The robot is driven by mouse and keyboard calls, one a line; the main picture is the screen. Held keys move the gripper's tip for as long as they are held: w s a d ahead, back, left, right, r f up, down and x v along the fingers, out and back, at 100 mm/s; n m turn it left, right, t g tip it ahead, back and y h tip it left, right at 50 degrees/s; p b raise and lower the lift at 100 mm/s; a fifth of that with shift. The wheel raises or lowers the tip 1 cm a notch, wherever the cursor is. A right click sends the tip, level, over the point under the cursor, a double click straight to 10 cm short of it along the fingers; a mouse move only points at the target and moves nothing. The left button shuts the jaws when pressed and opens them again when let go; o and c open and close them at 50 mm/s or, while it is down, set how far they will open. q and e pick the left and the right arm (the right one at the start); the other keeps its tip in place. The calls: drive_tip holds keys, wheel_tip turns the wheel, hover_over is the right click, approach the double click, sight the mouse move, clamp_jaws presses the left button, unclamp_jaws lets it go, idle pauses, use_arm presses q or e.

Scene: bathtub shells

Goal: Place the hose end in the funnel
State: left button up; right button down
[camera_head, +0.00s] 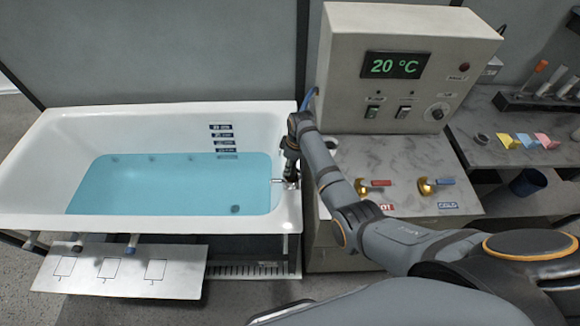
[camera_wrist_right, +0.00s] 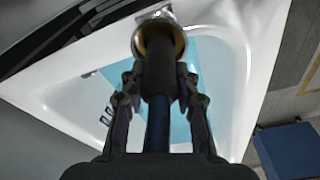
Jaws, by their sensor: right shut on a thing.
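My right gripper (camera_head: 291,168) is at the right end of the bathtub, over its rim. In the right wrist view my right gripper (camera_wrist_right: 160,95) is shut on the dark hose end (camera_wrist_right: 159,82), with the blue hose (camera_wrist_right: 158,125) running back between the fingers. The funnel (camera_wrist_right: 160,36), a round metal opening with a brass-coloured inside, lies just beyond the hose tip. In the head view the arm and gripper hide the funnel and hose end. My left gripper is not in view.
The white bathtub (camera_head: 150,112) holds blue water. To its right stands a control box (camera_head: 345,60) reading 20 °C, above a counter (camera_head: 405,155) with a red-handled tap (camera_head: 376,184) and a blue-handled tap (camera_head: 437,184). A panel (camera_head: 120,275) lies in front of the tub.

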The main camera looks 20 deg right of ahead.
drive_tip(key=c, duration=1)
unclamp_jaws()
drive_tip(key=shift+d+f, duration=0.15)
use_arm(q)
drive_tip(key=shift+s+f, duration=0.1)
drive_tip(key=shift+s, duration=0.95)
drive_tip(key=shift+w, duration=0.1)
use_arm(e)
drive_tip(key=shift+r, duration=0.25)
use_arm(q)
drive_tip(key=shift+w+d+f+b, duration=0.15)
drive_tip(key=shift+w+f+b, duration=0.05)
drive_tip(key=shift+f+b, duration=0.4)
use_arm(e)
drive_tip(key=r, duration=0.4)
drive_tip(key=d+r, duration=0.1)
drive_tip(key=r, duration=0.3)
drive_tip(key=s+r, duration=0.1)
drive_tip(key=r, duration=0.2)
drive_tip(key=shift+d+r, duration=0.15)
drive_tip(key=shift+r, duration=0.25)
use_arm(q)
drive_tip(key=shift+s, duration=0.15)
use_arm(e)
drive_tip(key=shift+s+f, duration=0.1)
